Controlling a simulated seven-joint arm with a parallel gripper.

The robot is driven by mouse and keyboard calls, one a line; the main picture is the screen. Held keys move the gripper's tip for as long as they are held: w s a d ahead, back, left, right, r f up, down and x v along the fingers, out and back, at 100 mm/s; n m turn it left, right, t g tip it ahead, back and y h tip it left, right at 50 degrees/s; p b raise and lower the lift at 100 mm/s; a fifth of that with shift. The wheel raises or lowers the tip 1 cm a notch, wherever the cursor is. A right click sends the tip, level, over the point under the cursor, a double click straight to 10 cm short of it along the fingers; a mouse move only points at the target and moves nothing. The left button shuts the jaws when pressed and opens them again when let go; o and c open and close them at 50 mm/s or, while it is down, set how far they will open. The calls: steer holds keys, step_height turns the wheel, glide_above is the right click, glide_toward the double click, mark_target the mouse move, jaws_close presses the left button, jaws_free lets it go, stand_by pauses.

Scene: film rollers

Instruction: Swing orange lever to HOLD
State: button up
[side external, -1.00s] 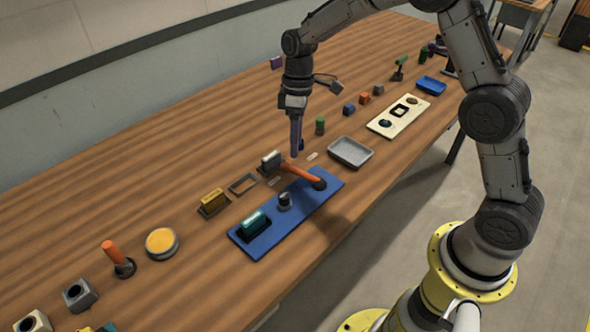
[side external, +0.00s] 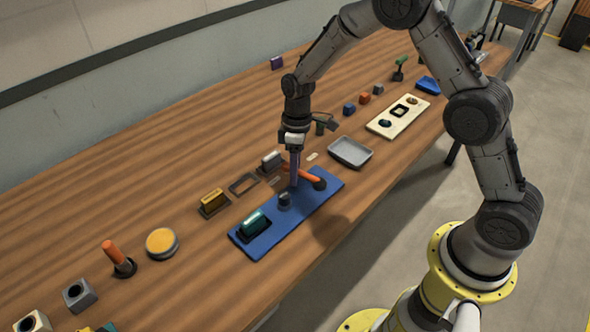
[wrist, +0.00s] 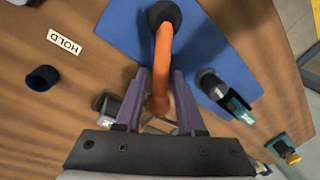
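The orange lever (side external: 306,174) lies low over the blue board (side external: 262,242), its dark round pivot (side external: 320,184) near the board's right end. In the wrist view the lever (wrist: 162,62) runs from the pivot down between the purple fingers of my gripper (wrist: 161,72). The fingers are open, one on each side of the lever, with a narrow gap showing; I cannot tell whether either touches it. In the side view my gripper (side external: 294,184) points down at the lever. A white HOLD label (wrist: 65,43) lies left of the lever in the wrist view.
A grey-topped block (side external: 271,161) stands near the lever's free end. A dark knob (side external: 284,198) and a teal block (side external: 253,222) are on the blue board. A grey tray (side external: 350,152) is to the right. Another orange handle (side external: 114,250) stands upright at left.

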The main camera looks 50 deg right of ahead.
jaws_close()
stand_by(1.1)
